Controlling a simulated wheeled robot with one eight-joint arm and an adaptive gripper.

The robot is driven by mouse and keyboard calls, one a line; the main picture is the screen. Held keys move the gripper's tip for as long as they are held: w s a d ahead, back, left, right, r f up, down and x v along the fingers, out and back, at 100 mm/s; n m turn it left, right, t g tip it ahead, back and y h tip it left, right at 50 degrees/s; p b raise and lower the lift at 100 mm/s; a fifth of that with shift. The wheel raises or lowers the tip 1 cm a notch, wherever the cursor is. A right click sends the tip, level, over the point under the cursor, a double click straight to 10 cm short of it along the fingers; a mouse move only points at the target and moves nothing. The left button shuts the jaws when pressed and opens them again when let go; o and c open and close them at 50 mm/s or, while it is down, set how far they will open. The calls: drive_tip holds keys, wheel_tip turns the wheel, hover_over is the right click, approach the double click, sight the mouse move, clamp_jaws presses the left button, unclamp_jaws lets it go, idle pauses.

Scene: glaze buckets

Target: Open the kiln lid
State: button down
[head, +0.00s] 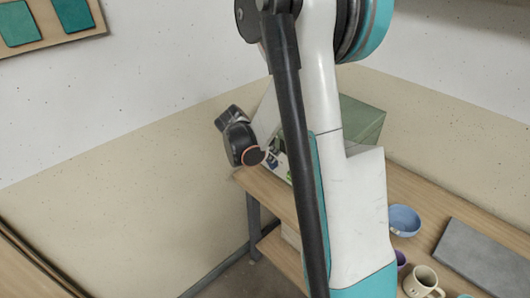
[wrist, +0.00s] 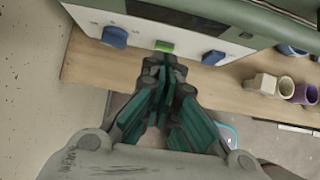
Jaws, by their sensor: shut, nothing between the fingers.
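The kiln (head: 364,120) is a green box with a pale front panel, standing at the back end of the wooden bench and partly hidden behind my arm in the head view. In the wrist view its pale front panel (wrist: 190,40) carries two blue knobs, a green button (wrist: 164,46) and a dark strip. A green edge (wrist: 262,18) of the kiln runs above the panel, and I cannot make out the lid's seam or handle. My gripper (wrist: 163,66) is shut and empty, its tips just below the green button in the picture; I cannot tell if they touch.
On the bench (head: 408,180) are a blue bowl (head: 404,219), a cream mug (head: 422,282) and a grey slab (head: 485,258). The wrist view shows a purple cup (wrist: 305,95) and pale pots to the right. A beige wall stands close behind and left.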

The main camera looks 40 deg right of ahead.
drive_tip(key=shift+w+d+r, duration=0.1)
drive_tip(key=shift+d+r, duration=1.15)
drive_tip(key=shift+r, duration=0.3)
drive_tip(key=shift+r, duration=0.1)
drive_tip(key=d+r+y+p, duration=0.2)
drive_tip(key=d+r+p, duration=0.3)
drive_tip(key=r, duration=0.5)
drive_tip(key=d+r+y+p, duration=0.3)
drive_tip(key=r+p, duration=0.4)
drive_tip(key=r, duration=0.2)
drive_tip(key=d+r+y+p, duration=0.2)
drive_tip(key=d+r+p, duration=0.3)
drive_tip(key=r, duration=0.5)
drive_tip(key=w+d+r+p, duration=0.1)
drive_tip(key=d+r+p, duration=0.4)
drive_tip(key=d+r, duration=0.2)
drive_tip(key=d, duration=0.2)
drive_tip(key=shift+w+d+r+g, duration=0.15)
drive_tip(key=shift+w+d+g, duration=0.15)
drive_tip(key=shift+w, duration=0.1)
drive_tip(key=shift+a, duration=0.15)
